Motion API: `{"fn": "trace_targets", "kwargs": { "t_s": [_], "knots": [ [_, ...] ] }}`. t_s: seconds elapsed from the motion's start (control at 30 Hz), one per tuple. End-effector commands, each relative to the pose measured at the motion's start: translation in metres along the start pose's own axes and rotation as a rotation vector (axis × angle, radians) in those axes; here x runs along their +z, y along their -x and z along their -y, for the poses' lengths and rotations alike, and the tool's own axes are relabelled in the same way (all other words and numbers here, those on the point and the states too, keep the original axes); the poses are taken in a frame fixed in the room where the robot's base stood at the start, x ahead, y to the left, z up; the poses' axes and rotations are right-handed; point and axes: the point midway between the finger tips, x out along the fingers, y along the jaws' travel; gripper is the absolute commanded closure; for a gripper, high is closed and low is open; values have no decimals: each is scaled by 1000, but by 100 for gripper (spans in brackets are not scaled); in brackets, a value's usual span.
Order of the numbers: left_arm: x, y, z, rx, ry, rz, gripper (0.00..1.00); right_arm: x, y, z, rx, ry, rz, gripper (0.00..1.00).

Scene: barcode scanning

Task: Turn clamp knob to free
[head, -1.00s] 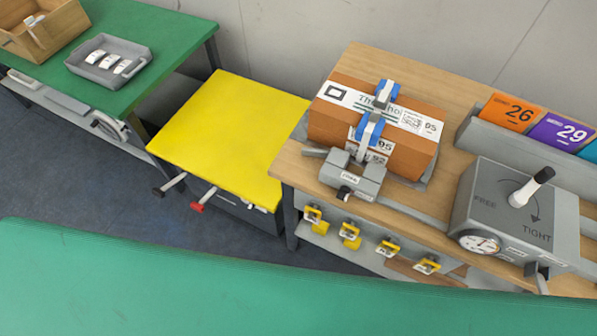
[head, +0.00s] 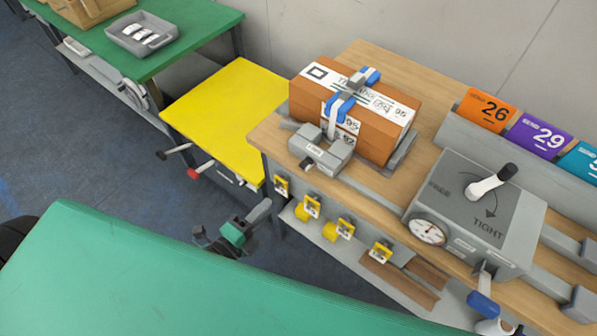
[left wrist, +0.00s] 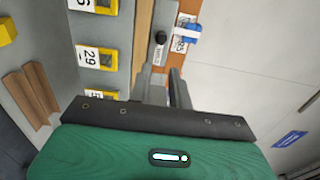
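The grey clamp box (head: 525,215) stands at the right of the wooden bench, marked FREE on its left and TIGHT near its front. Its knob (head: 485,187) has a white lever with a black tip, pointing up and right; a curved arrow runs towards TIGHT. A round gauge (head: 428,232) is on the box front.
A strapped brown carton (head: 370,125) sits on the bench behind a small grey clamp block (head: 322,150). Yellow tags (head: 345,228) hang along the bench front. A blue-handled lever (head: 482,303) hangs below the clamp box. A yellow table (head: 230,115) stands to the left.

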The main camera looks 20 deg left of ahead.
Motion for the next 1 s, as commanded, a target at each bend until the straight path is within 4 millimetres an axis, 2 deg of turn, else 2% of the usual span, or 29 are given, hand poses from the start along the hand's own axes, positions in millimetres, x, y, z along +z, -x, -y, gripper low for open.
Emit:
{"fn": "trace_targets", "kwargs": {
  "t_s": [0.17,0.57,0.8,1.0],
  "knots": [
    [0,-15,4,-6,-6,-2,80,1,4,-4,4,2,0,27],
    [0,-78,5,-6,-3,-1,80,34,11,-18,19,9,33,27],
    [0,-114,4,-4,-4,-1,80,41,15,-13,13,10,36,27],
    [0,-132,3,-4,-3,-1,80,38,15,-1,1,6,28,27]
  ]
}}
